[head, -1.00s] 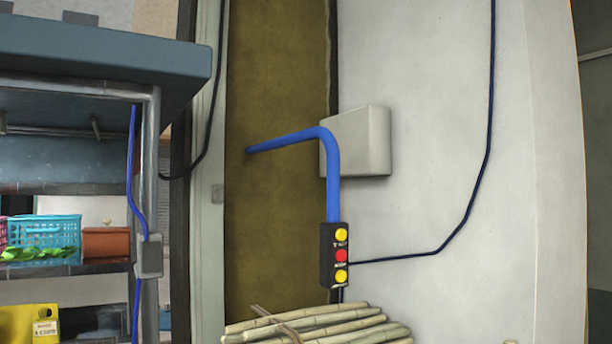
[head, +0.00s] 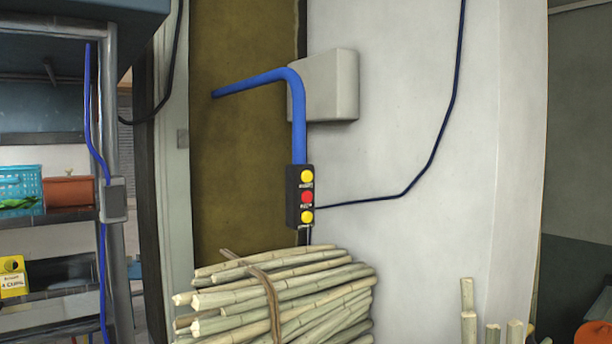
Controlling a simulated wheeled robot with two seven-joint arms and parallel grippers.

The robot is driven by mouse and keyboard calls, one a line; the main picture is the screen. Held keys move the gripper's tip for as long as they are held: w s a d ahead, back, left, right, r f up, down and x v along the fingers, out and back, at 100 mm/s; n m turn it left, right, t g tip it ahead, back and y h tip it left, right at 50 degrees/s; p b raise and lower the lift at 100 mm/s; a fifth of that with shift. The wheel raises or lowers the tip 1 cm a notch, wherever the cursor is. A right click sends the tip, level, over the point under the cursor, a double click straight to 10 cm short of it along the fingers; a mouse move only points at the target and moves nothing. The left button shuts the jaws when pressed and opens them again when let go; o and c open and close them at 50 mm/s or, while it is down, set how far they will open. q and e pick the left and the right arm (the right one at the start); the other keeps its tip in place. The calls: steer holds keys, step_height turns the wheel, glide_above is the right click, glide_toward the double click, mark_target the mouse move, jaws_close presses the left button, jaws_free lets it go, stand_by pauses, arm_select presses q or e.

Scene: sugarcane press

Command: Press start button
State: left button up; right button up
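A black control box (head: 293,207) hangs at the lower end of a bent blue pipe (head: 299,125) in the head view. On its face are a yellow top button (head: 307,176), a red middle button (head: 307,197) and a yellow bottom button (head: 307,217). Small white labels sit between the buttons, too small to read, so I cannot tell which one is start. Neither of my grippers shows in the head view.
Several upright cane pieces (head: 468,325) are at the lower right. A metal shelf (head: 70,216) with a blue basket (head: 22,184) is at the left. A pale wall (head: 400,130) stands behind.

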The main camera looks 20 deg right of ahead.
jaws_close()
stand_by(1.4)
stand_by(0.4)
